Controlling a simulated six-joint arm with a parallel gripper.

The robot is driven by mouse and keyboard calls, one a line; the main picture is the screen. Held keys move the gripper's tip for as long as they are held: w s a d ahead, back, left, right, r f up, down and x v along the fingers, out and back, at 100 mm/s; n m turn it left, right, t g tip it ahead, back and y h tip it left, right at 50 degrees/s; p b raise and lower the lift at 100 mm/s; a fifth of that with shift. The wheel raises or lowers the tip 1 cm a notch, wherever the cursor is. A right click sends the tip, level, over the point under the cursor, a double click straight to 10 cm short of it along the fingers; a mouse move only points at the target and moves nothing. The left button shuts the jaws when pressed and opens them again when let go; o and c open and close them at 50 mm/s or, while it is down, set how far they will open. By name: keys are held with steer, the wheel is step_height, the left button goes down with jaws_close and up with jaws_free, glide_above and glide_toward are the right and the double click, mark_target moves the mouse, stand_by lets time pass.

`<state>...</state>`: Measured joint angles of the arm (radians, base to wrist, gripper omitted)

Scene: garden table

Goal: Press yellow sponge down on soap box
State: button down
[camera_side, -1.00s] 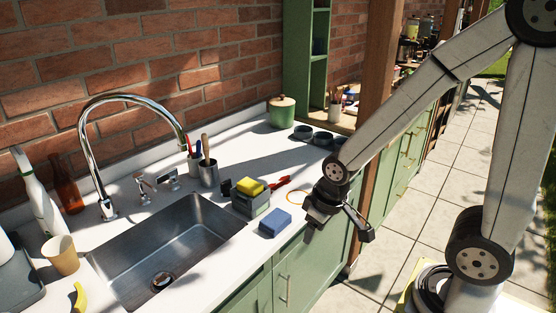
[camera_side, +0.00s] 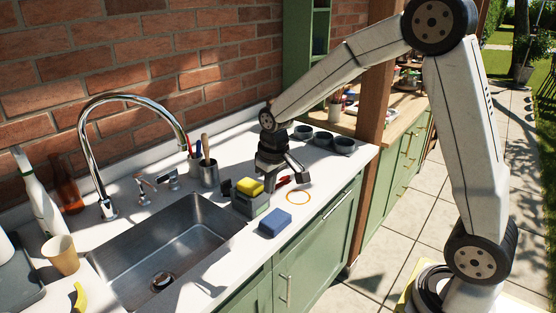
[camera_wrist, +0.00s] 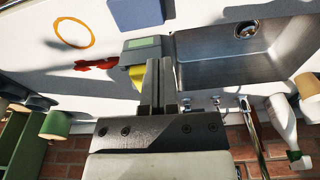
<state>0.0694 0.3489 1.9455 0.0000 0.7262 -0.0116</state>
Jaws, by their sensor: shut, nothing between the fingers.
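The yellow sponge (camera_side: 250,186) sits on top of the grey soap box (camera_side: 258,206) on the counter, right of the sink, in the side view. In the wrist view the sponge (camera_wrist: 137,76) is mostly hidden behind my fingers, with the box (camera_wrist: 146,45) beyond their tips. My gripper (camera_side: 277,180) is just right of the sponge and box in the side view. In the wrist view my gripper (camera_wrist: 162,70) has its fingers together and nothing between them. I cannot tell whether a finger touches the sponge.
A blue block (camera_side: 275,222) lies in front of the box. A red tool (camera_side: 284,181) and an orange ring (camera_side: 298,197) lie to its right. The sink (camera_side: 165,250) and tap (camera_side: 95,150) are left. Dark bowls (camera_side: 323,140) and a utensil cup (camera_side: 208,173) stand farther back.

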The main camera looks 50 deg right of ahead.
steer(key=r+g, duration=0.1)
steer(key=r, duration=0.1)
glide_above(250, 184)
steer(key=shift+w+f+m, duration=0.1)
steer(key=shift+f+m, duration=0.1)
steer(key=shift+m, duration=0.2)
steer(key=shift+f, duration=0.2)
steer(key=shift+f, duration=2.7)
steer(key=shift+f, duration=1.05)
stand_by(0.6)
steer(key=shift+r, duration=4.05)
